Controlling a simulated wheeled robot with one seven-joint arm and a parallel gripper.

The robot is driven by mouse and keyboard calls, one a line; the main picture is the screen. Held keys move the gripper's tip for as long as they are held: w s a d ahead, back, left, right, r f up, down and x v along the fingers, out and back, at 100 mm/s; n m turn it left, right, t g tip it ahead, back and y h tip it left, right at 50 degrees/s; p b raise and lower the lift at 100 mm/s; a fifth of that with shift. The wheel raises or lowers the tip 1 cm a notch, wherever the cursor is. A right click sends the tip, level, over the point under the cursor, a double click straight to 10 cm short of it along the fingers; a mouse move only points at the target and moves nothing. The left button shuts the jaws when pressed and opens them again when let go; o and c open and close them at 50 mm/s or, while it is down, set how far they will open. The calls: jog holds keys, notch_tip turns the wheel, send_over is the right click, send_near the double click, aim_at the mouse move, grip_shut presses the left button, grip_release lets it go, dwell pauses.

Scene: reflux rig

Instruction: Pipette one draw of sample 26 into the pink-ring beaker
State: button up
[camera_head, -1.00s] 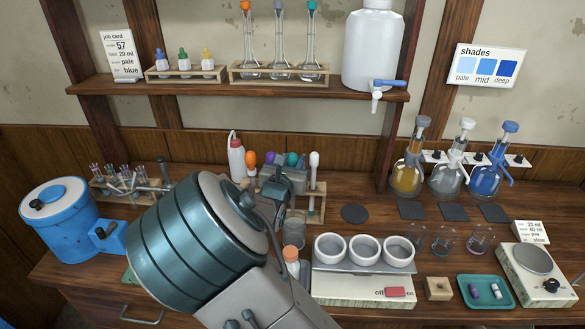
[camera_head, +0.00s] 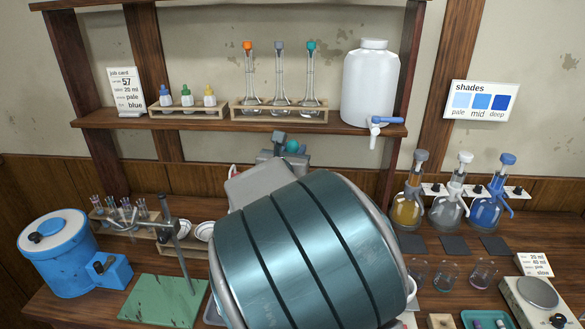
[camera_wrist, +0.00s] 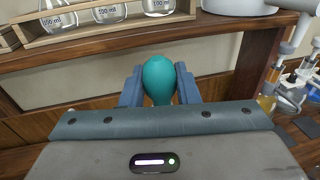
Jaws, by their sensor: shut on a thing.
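My gripper (camera_wrist: 159,85) is shut on the teal bulb (camera_wrist: 159,80) of a pipette, with a blue finger on each side. The teal bulb also shows in the head view (camera_head: 292,147), raised in front of the wall below the shelf. The pipette's lower part is hidden. The beaker that looks pink-ringed (camera_head: 484,273) stands at the right of a row of three clear beakers. Several small tubes stand in a wooden rack (camera_head: 145,231) at the left; their numbers are too small to read, so I cannot tell which is sample 26.
A thin upright rod (camera_head: 181,250) stands on a green base (camera_head: 165,301) at the left. The shelf (camera_head: 215,118) holds flasks and a white jug (camera_head: 371,85). Capped bottles (camera_head: 446,205) stand at the right. My arm hides the middle of the bench.

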notch_tip(320, 180, up, 14)
jog(key=p, duration=0.8)
grip_shut()
dwell(0.5)
